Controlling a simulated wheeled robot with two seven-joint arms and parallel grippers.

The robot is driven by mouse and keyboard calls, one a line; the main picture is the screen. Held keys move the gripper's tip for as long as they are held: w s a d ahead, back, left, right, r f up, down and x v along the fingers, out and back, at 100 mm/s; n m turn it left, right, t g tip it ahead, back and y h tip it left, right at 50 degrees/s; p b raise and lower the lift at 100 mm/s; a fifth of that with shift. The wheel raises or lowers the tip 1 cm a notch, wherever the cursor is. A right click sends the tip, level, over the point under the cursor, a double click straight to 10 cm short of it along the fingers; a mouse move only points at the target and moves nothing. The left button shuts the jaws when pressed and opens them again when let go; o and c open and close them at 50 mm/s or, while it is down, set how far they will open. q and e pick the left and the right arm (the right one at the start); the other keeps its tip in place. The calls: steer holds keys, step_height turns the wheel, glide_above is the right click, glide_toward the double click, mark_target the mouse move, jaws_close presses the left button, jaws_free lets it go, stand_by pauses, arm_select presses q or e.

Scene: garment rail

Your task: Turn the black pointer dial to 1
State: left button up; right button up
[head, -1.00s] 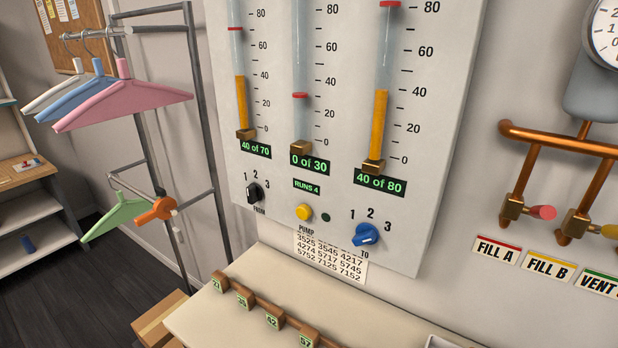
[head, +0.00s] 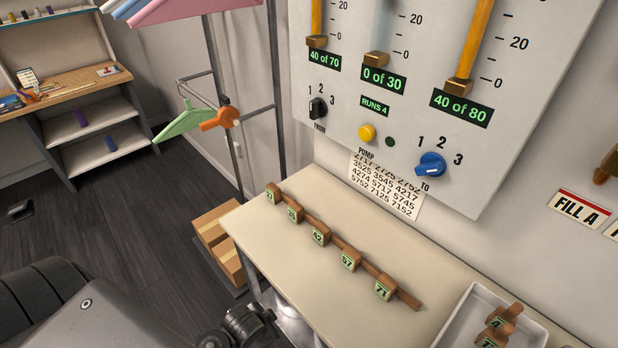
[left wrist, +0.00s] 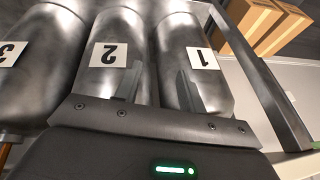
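The black pointer dial (head: 318,108) is on the light wall panel (head: 440,190), below the "40 of 70" readout, with 1, 2 and 3 around it and "FROM" beneath. Its pointer looks roughly upright near 2, but it is too small to be sure. My left gripper (left wrist: 160,88) shows in the left wrist view with its two fingers apart and nothing between them. It is over metal cylinders, far from the dial. My right gripper is in no view.
A yellow pump button (head: 367,132) and a blue dial (head: 431,165) sit right of the black dial. Below is a cream table (head: 290,245) with a row of numbered wooden blocks and a white tray (head: 455,320). Numbered cylinders (left wrist: 110,50) lie under my left gripper. Cardboard boxes (head: 222,240) stand left.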

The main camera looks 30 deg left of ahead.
arm_select(q)
step_height(320, 180, up, 15)
steer(key=m+t, duration=0.2)
steer(key=w+r+m+t, duration=0.1)
steer(key=w+r+m, duration=0.1)
steer(key=w, duration=0.1)
steer(key=w+a+r+m+t, duration=0.1)
steer(key=w+r+m, duration=0.1)
steer(key=w, duration=0.1)
steer(key=w+a+r+m+t, duration=0.1)
steer(key=w+r+m, duration=0.1)
steer(key=w, duration=0.2)
steer(key=shift+a+b, duration=0.1)
steer(key=shift+b, duration=0.3)
steer(key=w+a+r+m+t+h, duration=0.25)
steer(key=w+r+m+t, duration=0.25)
steer(key=w+r+m, duration=0.5)
steer(key=m+t+h, duration=0.2)
steer(key=m+h, duration=0.2)
steer(key=m, duration=1.3)
glide_toward(311, 104)
steer(key=shift+y, duration=0.25)
steer(key=p+x, duration=0.4)
steer(key=x, duration=0.4)
steer(key=shift+w+d+r+p, duration=0.15)
steer(key=shift+w+d+p, duration=0.1)
steer(key=shift+p, duration=0.1)
steer(key=shift+w+d, duration=0.15)
steer(key=shift+w, duration=0.25)
